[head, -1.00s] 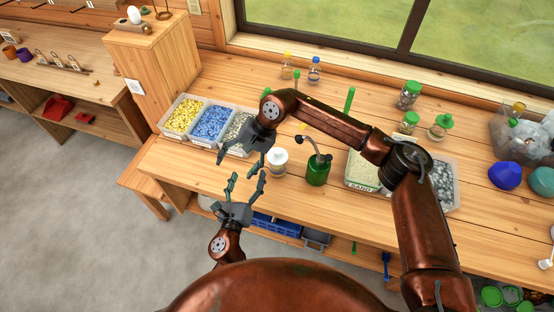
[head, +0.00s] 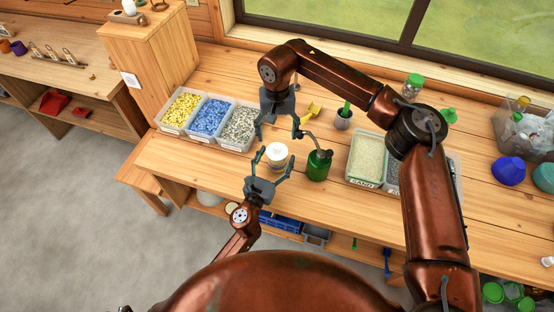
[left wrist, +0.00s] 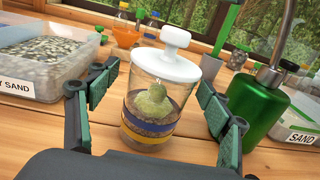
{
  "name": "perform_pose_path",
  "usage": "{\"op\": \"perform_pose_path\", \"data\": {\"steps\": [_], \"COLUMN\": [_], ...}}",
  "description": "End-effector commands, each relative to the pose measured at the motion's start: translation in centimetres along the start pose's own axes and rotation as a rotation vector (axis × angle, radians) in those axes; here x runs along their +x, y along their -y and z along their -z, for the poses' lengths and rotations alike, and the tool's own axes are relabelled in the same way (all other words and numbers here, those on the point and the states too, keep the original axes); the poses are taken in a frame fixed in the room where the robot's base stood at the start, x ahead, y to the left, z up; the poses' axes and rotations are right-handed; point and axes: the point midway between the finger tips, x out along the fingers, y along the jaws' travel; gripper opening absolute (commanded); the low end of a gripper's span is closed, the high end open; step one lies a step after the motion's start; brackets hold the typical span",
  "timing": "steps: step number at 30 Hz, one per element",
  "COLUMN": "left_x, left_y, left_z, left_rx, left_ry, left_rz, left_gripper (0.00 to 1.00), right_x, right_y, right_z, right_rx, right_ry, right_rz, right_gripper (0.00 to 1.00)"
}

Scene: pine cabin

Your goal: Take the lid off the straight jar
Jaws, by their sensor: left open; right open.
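The straight jar (left wrist: 150,108) is clear glass, with a green lump and layered yellow, blue and brown fill. It stands upright on the bench, and its white knobbed lid (left wrist: 167,64) is seated on top; the lid also shows in the head view (head: 277,149). My left gripper (head: 273,161) is open at the near side of the jar. In the left wrist view its fingers (left wrist: 158,103) are on either side of the jar, with visible gaps. My right gripper (head: 278,132) is open, pointing down just behind and above the lid, empty.
A green pump bottle (head: 318,166) stands close to the jar's right. Bins of yellow, blue and grey grains (head: 209,119) lie to the left, and a sand tray (head: 366,160) to the right. A grey pot (head: 343,119) stands behind the bottle. Bare bench lies in front.

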Motion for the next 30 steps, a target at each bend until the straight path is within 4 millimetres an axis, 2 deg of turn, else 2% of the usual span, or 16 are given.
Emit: {"op": "perform_pose_path", "data": {"steps": [3,11,30], "left_x": [0.58,0.65,0.62], "left_y": [0.06,0.04,0.02], "left_z": [-0.05,-0.02,-0.02], "left_rx": [-0.001,-0.002,-0.002], "left_ry": [0.001,0.0,0.0], "left_rz": [0.001,0.001,0.0], "left_gripper": [0.72,0.72,0.28], "right_x": [0.0,0.01,0.01], "right_y": [0.01,0.03,0.04], "right_z": [-0.01,-0.01,-0.01], "right_rx": [0.0,0.0,0.0], "right_ry": [0.0,0.0,0.0], "right_rz": [0.001,0.001,0.001], "right_gripper": [0.69,0.69,0.69]}}
